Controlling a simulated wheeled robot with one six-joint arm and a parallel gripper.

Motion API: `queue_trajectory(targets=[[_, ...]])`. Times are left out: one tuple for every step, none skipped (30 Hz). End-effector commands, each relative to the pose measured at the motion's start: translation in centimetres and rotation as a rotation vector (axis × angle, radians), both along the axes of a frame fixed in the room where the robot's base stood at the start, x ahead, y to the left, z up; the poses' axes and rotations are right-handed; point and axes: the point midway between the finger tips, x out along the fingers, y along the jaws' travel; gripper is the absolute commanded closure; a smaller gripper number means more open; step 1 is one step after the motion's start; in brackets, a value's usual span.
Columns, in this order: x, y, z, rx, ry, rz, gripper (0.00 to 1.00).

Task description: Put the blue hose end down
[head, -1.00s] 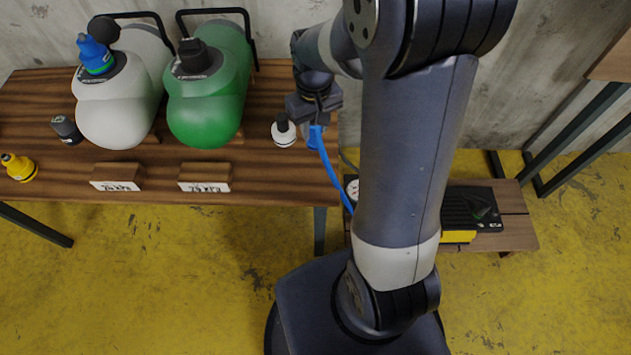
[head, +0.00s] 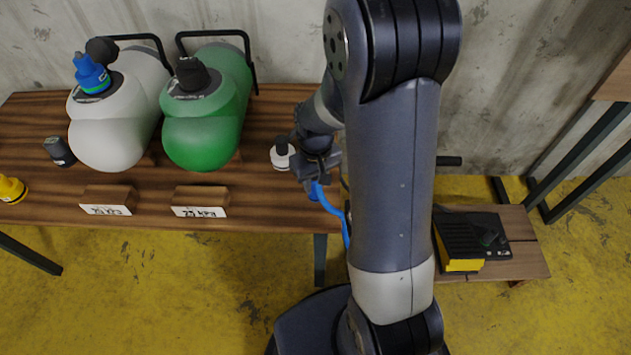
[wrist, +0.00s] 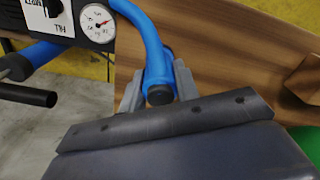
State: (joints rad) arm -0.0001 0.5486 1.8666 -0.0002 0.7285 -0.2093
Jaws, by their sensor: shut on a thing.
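My gripper (head: 314,180) is shut on the blue hose end, over the front right corner of the wooden bench (head: 250,205). The blue hose (head: 328,204) bends down to the right and passes behind my arm. In the wrist view the hose end (wrist: 160,88) sits between the two grey fingers (wrist: 158,92), its dark tip facing the camera. I cannot tell whether it touches the bench top. A white cap with a black top (head: 281,158) stands just left of my gripper.
A dark pump box with a gauge (wrist: 96,18) shows in the wrist view. A low shelf (head: 525,258) stands right.

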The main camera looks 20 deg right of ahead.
Motion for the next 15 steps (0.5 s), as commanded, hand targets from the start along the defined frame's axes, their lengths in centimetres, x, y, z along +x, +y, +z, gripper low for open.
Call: queue_trajectory(targets=[[0.03, 0.0, -0.15, 0.0, -0.001, 0.0, 0.95], [0.04, 0.0, -0.1, 0.0, -0.002, 0.0, 0.95], [0.05, 0.0, -0.05, 0.0, -0.002, 0.0, 0.96], [0.04, 0.0, -0.05, 0.0, -0.002, 0.0, 0.96], [0.04, 0.0, -0.05, 0.0, -0.002, 0.0, 0.96], [0.04, 0.0, -0.05, 0.0, -0.002, 0.0, 0.96], [0.04, 0.0, -0.1, 0.0, -0.002, 0.0, 0.96], [0.04, 0.0, -0.13, 0.0, -0.002, 0.0, 0.69], [0.04, 0.0, -0.09, 0.0, -0.002, 0.0, 0.66], [0.04, 0.0, -0.09, 0.0, -0.002, 0.0, 0.64], [0.04, 0.0, -0.09, 0.0, -0.002, 0.0, 0.61], [0.04, 0.0, -0.09, 0.0, -0.002, 0.0, 0.58], [0.04, 0.0, -0.08, 0.0, -0.002, 0.0, 0.55], [0.04, 0.0, -0.08, 0.0, -0.002, 0.0, 0.53], [0.04, 0.0, -0.08, 0.0, -0.002, 0.0, 0.5]])
